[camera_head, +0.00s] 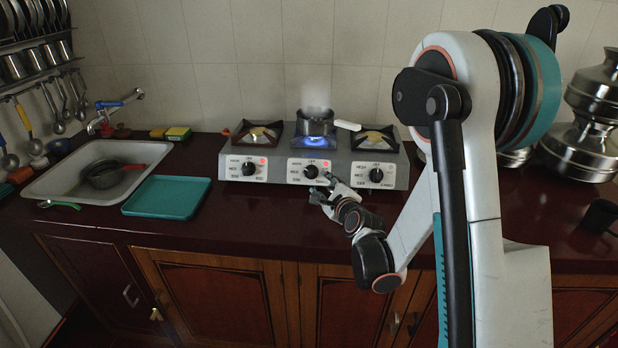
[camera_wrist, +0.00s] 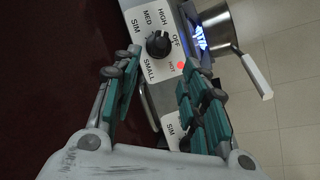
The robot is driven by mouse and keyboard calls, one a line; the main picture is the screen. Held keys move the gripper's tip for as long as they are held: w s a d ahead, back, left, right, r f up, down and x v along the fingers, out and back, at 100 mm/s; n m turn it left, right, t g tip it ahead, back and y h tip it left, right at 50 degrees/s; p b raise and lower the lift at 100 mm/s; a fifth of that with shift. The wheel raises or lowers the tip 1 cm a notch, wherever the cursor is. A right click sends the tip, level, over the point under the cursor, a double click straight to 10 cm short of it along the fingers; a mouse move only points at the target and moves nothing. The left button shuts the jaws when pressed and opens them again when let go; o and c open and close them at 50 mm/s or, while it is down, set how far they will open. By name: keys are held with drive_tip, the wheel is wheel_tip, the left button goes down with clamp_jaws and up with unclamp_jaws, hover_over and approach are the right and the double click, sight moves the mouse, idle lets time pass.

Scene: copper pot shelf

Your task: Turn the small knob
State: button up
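The stove (camera_head: 275,168) has three black knobs along its white front panel. The middle knob (camera_head: 311,171) is in front of the lit burner, and my gripper (camera_head: 325,190) is close to it, just below and to the right. In the wrist view, a black knob (camera_wrist: 157,44) sits on a panel lettered SIM, MED, HIGH, OFF and SMALL. A red light glows beside it. My gripper (camera_wrist: 156,80) is open and empty, its teal fingers apart, and the knob lies beyond the fingertips, roughly in line with the gap. I cannot see any contact.
A pot (camera_head: 314,122) with a white handle steams over a blue flame on the middle burner. A left knob (camera_head: 248,168) and a right knob (camera_head: 376,175) flank the middle one. A teal tray (camera_head: 167,196) and sink (camera_head: 80,180) are left; steel vessels (camera_head: 582,150) stand right.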

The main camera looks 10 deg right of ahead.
sight(312, 174)
drive_tip(key=b+x, duration=0.2)
drive_tip(key=x, duration=0.9)
drive_tip(key=shift+w+f+b, duration=0.1)
drive_tip(key=shift+w+b, duration=0.25)
drive_tip(key=shift+b, duration=0.05)
clamp_jaws()
